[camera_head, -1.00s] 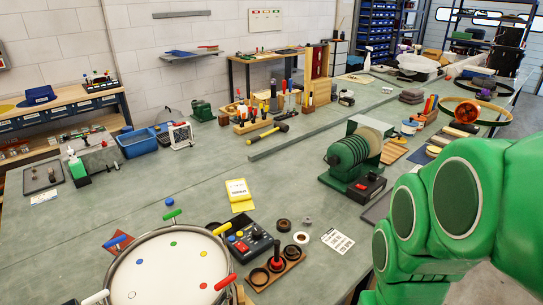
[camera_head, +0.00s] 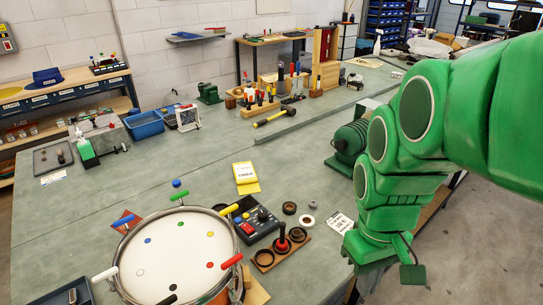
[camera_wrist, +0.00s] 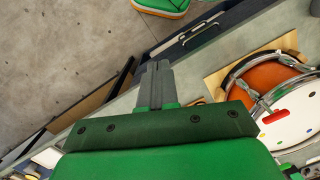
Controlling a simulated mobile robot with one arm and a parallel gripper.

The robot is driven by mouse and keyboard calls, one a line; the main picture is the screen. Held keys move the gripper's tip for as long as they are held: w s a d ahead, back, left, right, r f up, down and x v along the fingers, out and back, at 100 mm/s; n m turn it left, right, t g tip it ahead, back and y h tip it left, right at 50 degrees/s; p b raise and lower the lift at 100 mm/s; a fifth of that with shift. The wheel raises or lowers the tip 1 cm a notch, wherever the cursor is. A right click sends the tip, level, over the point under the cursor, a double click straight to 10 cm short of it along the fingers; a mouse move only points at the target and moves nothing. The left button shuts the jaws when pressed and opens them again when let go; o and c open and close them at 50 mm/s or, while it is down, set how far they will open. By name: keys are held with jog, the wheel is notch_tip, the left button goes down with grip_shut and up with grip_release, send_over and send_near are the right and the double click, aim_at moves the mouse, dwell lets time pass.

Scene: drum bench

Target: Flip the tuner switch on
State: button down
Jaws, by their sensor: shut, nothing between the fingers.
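The tuner is probably the dark box (camera_head: 254,222) with a blue knob, a red button and a red-and-yellow part, beside the drum on the bench in the head view. Its switch is too small to make out. The drum (camera_head: 150,255), with a white head and coloured handles round its rim, stands left of it. Part of the drum (camera_wrist: 292,105) also shows at the right of the wrist view. My gripper (camera_wrist: 158,68) is shut and empty in the wrist view, over the bench edge and floor, apart from the drum. The tuner does not show there.
A yellow booklet (camera_head: 246,178) lies behind. My arm partly hides a green machine (camera_head: 346,143). The bench middle is clear.

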jog(key=w+a+n, duration=0.4)
jog(key=w+n, duration=0.2)
jog(key=w, duration=0.3)
jog(key=n, duration=1.6)
send_over(250, 231)
jog(key=w+a, duration=0.2)
notch_tip(250, 231, down, 6)
jog(key=shift+s+d+t+h, duration=0.2)
jog(key=shift+d+t+h, duration=0.05)
jog(key=shift+t+h, duration=0.15)
jog(key=shift+f, duration=0.15)
jog(key=f, duration=0.4)
jog(key=d+f, duration=0.1)
jog(key=f, duration=0.4)
jog(key=s+f, duration=0.1)
jog(key=f, duration=0.3)
jog(key=shift+s+d+f, duration=0.1)
jog(key=shift+d+f, duration=0.05)
jog(key=shift+f, duration=0.25)
